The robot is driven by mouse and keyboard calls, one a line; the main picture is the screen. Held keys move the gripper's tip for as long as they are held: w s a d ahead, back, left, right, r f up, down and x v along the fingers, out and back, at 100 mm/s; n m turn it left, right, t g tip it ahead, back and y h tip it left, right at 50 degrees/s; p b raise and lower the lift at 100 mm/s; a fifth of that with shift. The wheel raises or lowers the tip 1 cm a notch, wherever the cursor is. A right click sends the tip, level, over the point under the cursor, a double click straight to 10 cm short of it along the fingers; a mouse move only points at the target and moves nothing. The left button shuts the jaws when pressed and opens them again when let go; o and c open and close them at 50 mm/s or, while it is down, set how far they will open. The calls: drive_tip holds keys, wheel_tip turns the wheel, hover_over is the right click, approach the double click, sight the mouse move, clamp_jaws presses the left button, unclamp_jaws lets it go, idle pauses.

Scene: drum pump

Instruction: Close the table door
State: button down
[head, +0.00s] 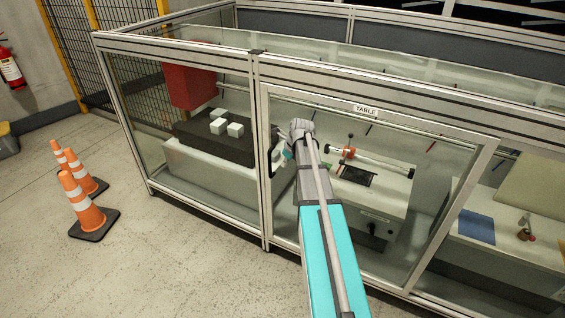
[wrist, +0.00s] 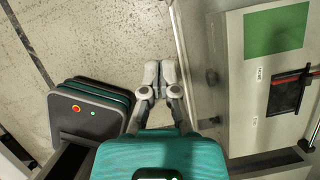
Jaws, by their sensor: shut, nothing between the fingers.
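The table door (head: 375,114) is a clear panel in a metal frame under a "TABLE" label (head: 366,111) in the head view. Its left edge lies against or very near the upright post (head: 258,150); I cannot tell if a small gap is left. A black handle (head: 271,160) sits on the door's left side. My arm reaches up in front of the door, with its wrist just right of the handle. My gripper (wrist: 159,70) is shut and empty in the wrist view, pointing away above the floor. In the head view its fingers are mostly hidden, and contact with the door is unclear.
Behind the glass stand a grey bench (head: 375,205) with a red-ended rod and, to the left, a black top (head: 205,145) with white blocks. Orange cones (head: 80,200) stand on the floor at left.

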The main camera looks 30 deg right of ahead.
drive_tip(key=shift+p+v, duration=1.9)
drive_tip(key=shift+v, duration=0.5)
drive_tip(key=shift+a, duration=0.25)
drive_tip(key=s+a+r+n+g+p, duration=0.1)
drive_tip(key=s+a+r+n+p, duration=0.1)
drive_tip(key=s+a+n, duration=0.4)
drive_tip(key=s+a+r+n+g+h+p, duration=0.1)
drive_tip(key=s+a+r+n+p, duration=0.2)
drive_tip(key=a+n, duration=1)
drive_tip(key=s+a+r+n+g+p, duration=0.2)
drive_tip(key=s+a+r+n+p, duration=0.1)
drive_tip(key=s+a+n, duration=0.5)
drive_tip(key=shift+s+a+r+n+h+p, duration=0.15)
drive_tip(key=shift+s+a+n+h+p, duration=0.45)
drive_tip(key=shift+a+n, duration=1.3)
drive_tip(key=shift+w+d+n+y, duration=0.2)
drive_tip(key=shift+d+n+y, duration=0.1)
drive_tip(key=shift+d+n, duration=0.2)
